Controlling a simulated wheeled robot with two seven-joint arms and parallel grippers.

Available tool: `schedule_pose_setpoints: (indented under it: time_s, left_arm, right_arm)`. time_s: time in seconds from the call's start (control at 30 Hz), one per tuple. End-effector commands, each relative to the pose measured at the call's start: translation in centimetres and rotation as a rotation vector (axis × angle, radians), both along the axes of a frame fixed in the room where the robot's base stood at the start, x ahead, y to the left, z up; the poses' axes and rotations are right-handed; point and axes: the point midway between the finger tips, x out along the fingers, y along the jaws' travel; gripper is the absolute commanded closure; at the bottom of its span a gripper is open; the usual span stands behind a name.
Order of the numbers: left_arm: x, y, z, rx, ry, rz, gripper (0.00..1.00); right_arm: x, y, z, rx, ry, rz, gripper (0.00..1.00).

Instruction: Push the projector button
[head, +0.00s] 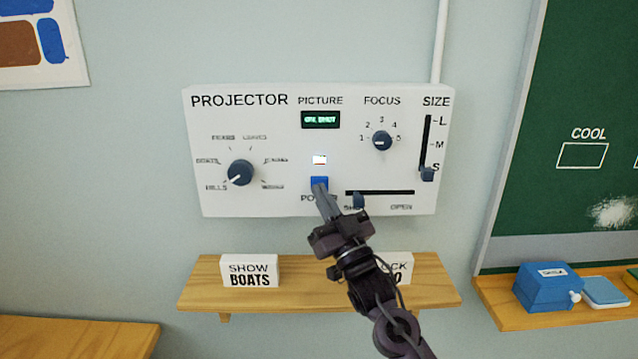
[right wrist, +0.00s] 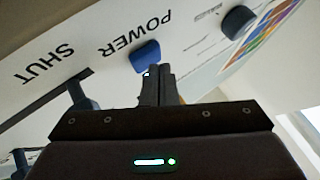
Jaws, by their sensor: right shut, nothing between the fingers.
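The projector panel (head: 285,185) is a white box on the wall with knobs, sliders and a small green-lit display (head: 320,119). Its blue power button (head: 319,182) sits low in the middle, above the partly hidden POWER label, and shows as a blue block in the right wrist view (right wrist: 146,55). My right gripper (head: 321,192) is shut and empty, its fingertips at the button's lower edge. In the right wrist view its fingertips (right wrist: 158,72) overlap the button's edge; I cannot tell if they touch it. My left gripper is not in view.
A picture knob (head: 240,173), a focus knob (head: 381,141), a size slider (head: 427,174) and a shutter slider (head: 358,201) surround the button. A wooden shelf (head: 318,292) below holds a SHOW BOATS card (head: 249,271) and another card partly behind my arm. A blue box (head: 547,288) stands right.

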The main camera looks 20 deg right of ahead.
Motion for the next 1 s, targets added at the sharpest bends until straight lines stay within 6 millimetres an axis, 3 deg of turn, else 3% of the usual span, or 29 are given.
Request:
schedule_pose_setpoints:
  time_s: [0.33,0.8,1.0]
  left_arm:
    - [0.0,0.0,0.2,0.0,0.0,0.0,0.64]
    - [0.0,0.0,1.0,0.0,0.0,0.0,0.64]
    - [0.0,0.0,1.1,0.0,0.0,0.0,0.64]
  right_arm:
    - [-0.5,0.1,0.0,0.0,0.0,0.0,1.0]
    - [-4.9,1.4,0.0,-0.001,0.001,-0.001,1.0]
    - [-5.8,1.7,0.0,-0.001,0.0,-0.001,1.0]
